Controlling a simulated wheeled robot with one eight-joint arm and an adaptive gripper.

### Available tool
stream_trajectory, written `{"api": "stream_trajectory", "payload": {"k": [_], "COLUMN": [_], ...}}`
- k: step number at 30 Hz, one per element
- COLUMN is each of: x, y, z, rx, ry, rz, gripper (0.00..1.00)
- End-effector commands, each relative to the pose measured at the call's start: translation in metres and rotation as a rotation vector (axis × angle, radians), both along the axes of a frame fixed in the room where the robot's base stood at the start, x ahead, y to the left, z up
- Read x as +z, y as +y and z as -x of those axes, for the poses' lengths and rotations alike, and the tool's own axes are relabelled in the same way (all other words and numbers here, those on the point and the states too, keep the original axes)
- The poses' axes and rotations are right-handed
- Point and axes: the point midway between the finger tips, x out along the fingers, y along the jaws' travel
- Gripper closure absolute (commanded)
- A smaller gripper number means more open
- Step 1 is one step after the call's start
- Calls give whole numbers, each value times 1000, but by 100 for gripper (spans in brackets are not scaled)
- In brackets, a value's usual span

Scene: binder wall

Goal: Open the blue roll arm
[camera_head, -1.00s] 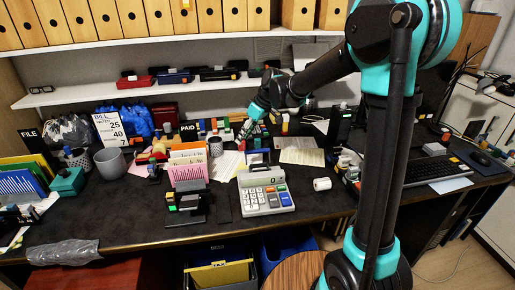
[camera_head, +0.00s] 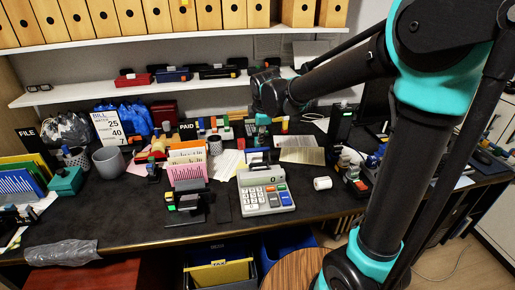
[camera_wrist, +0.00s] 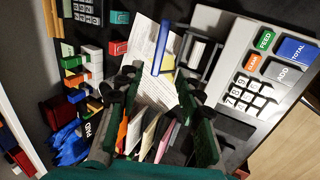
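The grey adding machine (camera_head: 265,190) stands on the dark desk, with its keys toward the front. In the wrist view it (camera_wrist: 238,60) fills the upper right. A narrow blue bar (camera_wrist: 163,50), which looks like the blue roll arm, stands beside the machine's grey roll holder and white roll (camera_wrist: 198,50). In the head view the bar (camera_head: 258,151) is small, behind the machine. My gripper (camera_wrist: 158,88) is open and empty, its two dark fingers apart. In the head view my gripper (camera_head: 262,128) points down above the desk behind the machine. I see no contact with the bar.
A pink file holder (camera_head: 188,170) with folders stands left of the machine, and also shows between my fingers in the wrist view. A stamp stand (camera_head: 187,205) is in front. Several coloured boxes stand behind. A loose white roll (camera_head: 322,184) lies right. A shelf (camera_head: 150,85) crosses above.

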Motion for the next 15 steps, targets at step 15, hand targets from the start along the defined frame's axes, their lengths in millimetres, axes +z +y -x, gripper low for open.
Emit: {"api": "stream_trajectory", "payload": {"k": [15], "x": [-77], "y": [9], "z": [-35], "rx": [-1], "ry": [1], "rz": [-1], "gripper": [64]}}
